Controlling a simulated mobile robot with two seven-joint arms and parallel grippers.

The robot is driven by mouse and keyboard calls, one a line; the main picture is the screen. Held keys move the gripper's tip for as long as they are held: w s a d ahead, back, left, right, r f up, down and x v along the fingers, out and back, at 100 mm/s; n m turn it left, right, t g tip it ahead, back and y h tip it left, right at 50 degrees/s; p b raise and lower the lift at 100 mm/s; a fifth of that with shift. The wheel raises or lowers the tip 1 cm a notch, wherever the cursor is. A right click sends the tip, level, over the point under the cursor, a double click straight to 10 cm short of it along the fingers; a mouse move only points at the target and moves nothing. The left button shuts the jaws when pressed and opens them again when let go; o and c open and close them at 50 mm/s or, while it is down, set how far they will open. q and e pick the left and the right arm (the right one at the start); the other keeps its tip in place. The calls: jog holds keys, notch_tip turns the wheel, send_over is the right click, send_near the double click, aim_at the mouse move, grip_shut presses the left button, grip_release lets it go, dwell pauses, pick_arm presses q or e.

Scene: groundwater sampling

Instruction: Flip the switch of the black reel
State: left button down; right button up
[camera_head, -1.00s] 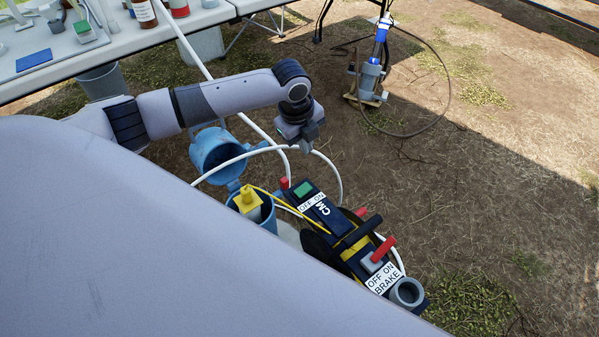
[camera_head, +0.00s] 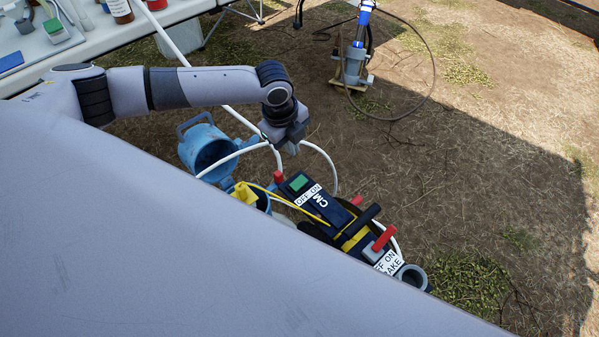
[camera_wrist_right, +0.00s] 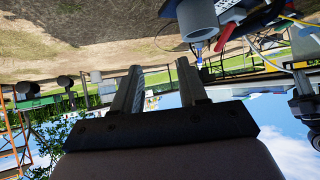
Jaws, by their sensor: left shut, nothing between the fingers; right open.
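The black reel (camera_head: 322,208) stands on the ground in the head view, with a green display, a "CM" panel and a yellow band. A red switch lever (camera_head: 278,177) stands at its upper left end, by an "OFF ON" label (camera_head: 308,194). A second red lever (camera_head: 384,238) is at the lower right by the "BRAKE" label. My left gripper (camera_head: 292,147) is shut and empty, pointing down, just above the first lever in the picture and apart from it. My right gripper (camera_wrist_right: 158,78) is open and empty; the reel's grey cup (camera_wrist_right: 198,18) and a red lever (camera_wrist_right: 228,36) show beyond it.
A blue container (camera_head: 205,150) and a yellow-topped piece (camera_head: 244,193) stand left of the reel. A white hose (camera_head: 322,152) loops behind the reel. A white table (camera_head: 100,45) is at upper left. A pump-like device (camera_head: 354,65) stands farther back; bare ground lies right.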

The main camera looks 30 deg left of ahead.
pick_arm(q)
jog(key=b, duration=0.3)
send_near(301, 179)
jog(key=shift+d+f, duration=0.15)
jog(key=shift+f, duration=0.15)
jog(key=f, duration=0.2)
jog(key=w+f+b, duration=0.1)
jog(key=f, duration=0.2)
jog(key=shift+d+f+b, duration=0.15)
jog(key=shift+b, duration=0.15)
jog(key=shift+w+f, duration=0.1)
jog(key=shift+f, duration=0.3)
pick_arm(e)
jog(key=shift+w+a+f+n+t+y, duration=0.2)
jog(key=shift+w+a, duration=0.2)
jog(key=shift+a, duration=0.25)
jog(key=shift+w+a+f+n+t+y, duration=0.2)
jog(key=shift+w+a, duration=0.15)
jog(key=shift+a, duration=0.3)
jog(key=shift+r, duration=0.1)
